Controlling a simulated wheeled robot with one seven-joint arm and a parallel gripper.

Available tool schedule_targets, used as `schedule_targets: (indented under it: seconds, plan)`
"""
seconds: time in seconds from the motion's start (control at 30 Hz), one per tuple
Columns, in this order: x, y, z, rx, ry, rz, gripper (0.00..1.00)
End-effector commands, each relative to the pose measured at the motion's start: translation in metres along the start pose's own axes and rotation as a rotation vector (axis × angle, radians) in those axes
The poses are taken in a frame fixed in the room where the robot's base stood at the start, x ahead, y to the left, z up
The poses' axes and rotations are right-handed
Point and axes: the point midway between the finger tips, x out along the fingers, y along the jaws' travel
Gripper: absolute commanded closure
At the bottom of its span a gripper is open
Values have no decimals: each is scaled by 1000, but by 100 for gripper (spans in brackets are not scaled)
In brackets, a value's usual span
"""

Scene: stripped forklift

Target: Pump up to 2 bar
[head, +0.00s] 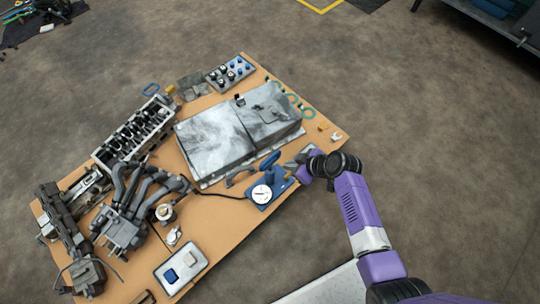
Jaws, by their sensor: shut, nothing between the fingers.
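A blue pump (279,188) stands at the right front part of the wooden table. A round white gauge (262,193) with a dark needle is on its left end; the reading is too small to tell. A blue lever-like part (269,159) rises just behind the pump. A dark hose (222,194) runs left from the gauge towards the engine parts. My purple arm reaches in from the lower right. My gripper (291,164) is just right of the blue part, shut and empty. Its fingertips are small and partly hidden, so I cannot tell whether they touch it.
A large grey metal case (215,138) lies behind the pump. An engine block (134,132) and a manifold (150,190) fill the left side. A tray (181,268) is at the front. Green rings (308,113) lie at the right edge.

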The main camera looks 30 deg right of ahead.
Motion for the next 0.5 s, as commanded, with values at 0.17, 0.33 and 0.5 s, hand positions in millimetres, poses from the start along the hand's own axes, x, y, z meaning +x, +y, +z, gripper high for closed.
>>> schedule_targets:
  seconds: [0.17, 0.33, 0.5]
  plan:
    - [-22, 0, 0, 0, 0, 0, 100]
    - [-26, 0, 0, 0, 0, 0, 100]
    - [-26, 0, 0, 0, 0, 0, 100]
